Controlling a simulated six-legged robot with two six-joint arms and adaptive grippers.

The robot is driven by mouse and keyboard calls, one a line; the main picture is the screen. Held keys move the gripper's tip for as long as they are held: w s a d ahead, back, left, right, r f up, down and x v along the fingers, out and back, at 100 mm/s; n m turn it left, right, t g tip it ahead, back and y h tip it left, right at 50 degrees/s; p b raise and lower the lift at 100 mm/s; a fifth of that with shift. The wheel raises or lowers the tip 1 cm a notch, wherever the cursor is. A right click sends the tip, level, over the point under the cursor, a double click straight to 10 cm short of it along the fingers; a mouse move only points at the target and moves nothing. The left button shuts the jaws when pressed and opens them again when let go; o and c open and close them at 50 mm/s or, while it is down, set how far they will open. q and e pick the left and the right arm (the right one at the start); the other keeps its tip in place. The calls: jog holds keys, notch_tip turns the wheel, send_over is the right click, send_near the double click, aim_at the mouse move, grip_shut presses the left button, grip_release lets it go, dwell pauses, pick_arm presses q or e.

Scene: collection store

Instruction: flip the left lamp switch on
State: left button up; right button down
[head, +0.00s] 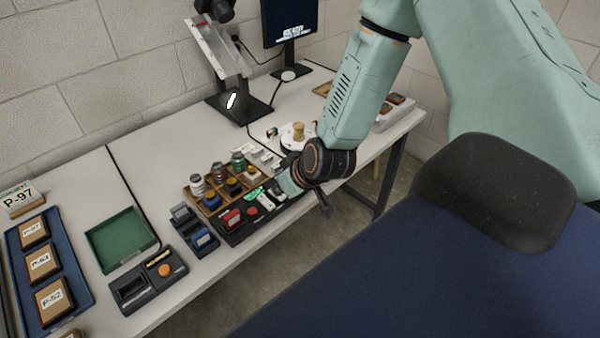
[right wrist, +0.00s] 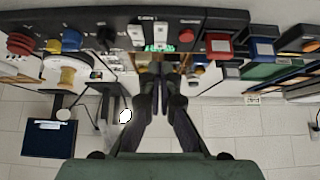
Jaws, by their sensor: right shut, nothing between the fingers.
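A dark control panel (head: 236,235) near the table's front edge carries two white switches. The left switch (head: 265,201) is beside a red button; it also shows in the right wrist view (right wrist: 159,36). The right switch (right wrist: 134,35) is beside it. A green patch (right wrist: 159,48) lies behind the left switch. Which way the switches are tipped is too small to tell. My right gripper (head: 280,189) is over the panel; in the right wrist view its closed, empty fingertips (right wrist: 160,61) point at the green patch, close to the left switch. Contact cannot be told. My left gripper is out of view.
A wooden rack with spools (head: 219,172) stands behind the panel. A lamp stand (head: 240,107) and monitor (head: 289,22) are at the back.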

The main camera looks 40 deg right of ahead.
jog(key=s+r+p, duration=0.4)
jog(key=s, duration=0.1)
jog(key=shift+s+d+r, duration=0.15)
jog(key=shift+s+d, duration=0.1)
jog(key=shift+w, duration=0.1)
dwell(0.4)
jog(key=s+a+f+g+b, duration=0.3)
jog(key=s+f+b, duration=0.4)
jog(key=s+f, duration=0.4)
jog(key=s+a+f+m+g+b, duration=0.1)
jog(key=s+a+f+g+b, duration=0.3)
jog(key=s+f+b, duration=0.3)
jog(key=s+a+f, duration=0.1)
jog(key=s+f, duration=0.4)
jog(key=f, duration=0.1)
jog(key=shift+s+a+f+m+h, duration=0.2)
jog(key=shift+a+f+m+h, duration=0.1)
jog(key=shift+f, duration=0.1)
